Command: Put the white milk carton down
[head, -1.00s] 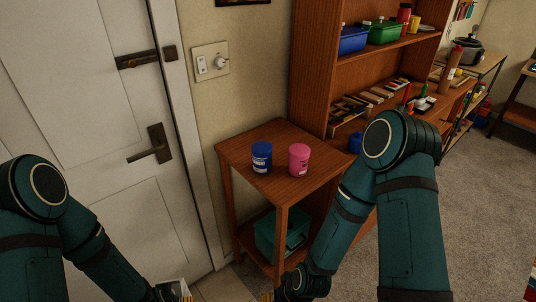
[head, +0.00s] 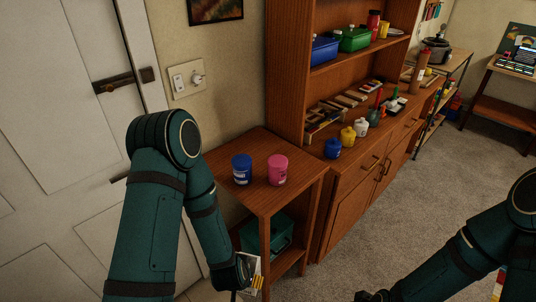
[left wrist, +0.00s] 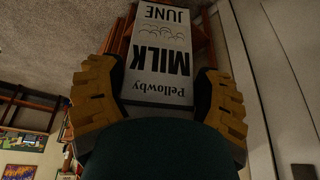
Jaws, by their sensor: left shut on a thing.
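The white milk carton (left wrist: 165,60) with black lettering fills the middle of the left wrist view, its print upside down there. My left gripper (left wrist: 160,78) is shut on it, with one yellow-brown ribbed finger on each side. In the head view, my left gripper (head: 254,281) is low, beside the front of the small wooden side table (head: 262,200). Only a small white piece of the carton (head: 253,267) shows there, near the bottom edge. My right gripper (head: 370,297) is at the bottom edge, mostly cut off, so its fingers cannot be made out.
A blue jar (head: 241,169) and a pink jar (head: 278,170) stand on the side table's top. A green bin (head: 268,238) is on its lower shelf. A wooden cabinet (head: 345,190) with several small items stands right of it. Carpet (head: 425,170) is open at right.

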